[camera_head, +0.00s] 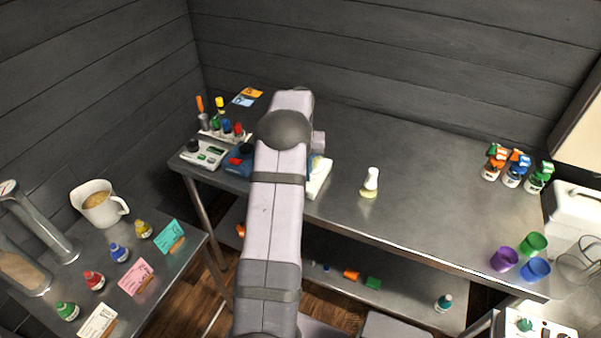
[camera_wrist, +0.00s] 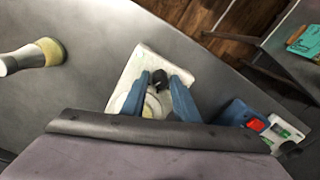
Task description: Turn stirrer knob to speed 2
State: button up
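The white stirrer (camera_wrist: 146,63) lies under my gripper in the wrist view. Its dark knob (camera_wrist: 160,77) shows near the fingertips, with a pale round plate (camera_wrist: 153,104) behind it, partly hidden. My gripper (camera_wrist: 157,79) has two blue fingers spread apart, one on each side of the knob as seen from above. I see gaps between fingers and knob, but cannot tell the height. In the head view the stirrer (camera_head: 319,181) is mostly hidden behind my arm, and so are the gripper and the knob. The knob's speed marks are too small to read.
A flask with yellowish liquid (camera_head: 369,184) stands on the bench right of the stirrer. A blue device (camera_head: 238,162) and a white-green device (camera_head: 203,154) stand to its left. Coloured cups (camera_head: 504,259) and bottles (camera_head: 512,177) are far right. The bench middle is clear.

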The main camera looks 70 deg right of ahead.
jog(key=shift+r+b, duration=1.2)
jog(key=shift+r, duration=2.45)
jog(key=w+a+n, duration=0.3)
jog(key=w+a, duration=0.5)
jog(key=a, duration=0.5)
jog(key=w+a+n, duration=0.3)
jog(key=w+a, duration=0.4)
jog(key=a, duration=0.5)
jog(key=s+a+f+n, duration=0.2)
jog(key=s+a, duration=0.3)
jog(key=a, duration=0.8)
jog(key=s+a+f+n, duration=0.2)
jog(key=s+a+n, duration=0.3)
jog(key=a, duration=0.8)
jog(key=shift+s+n, duration=0.3)
jog(key=shift+s, duration=0.05)
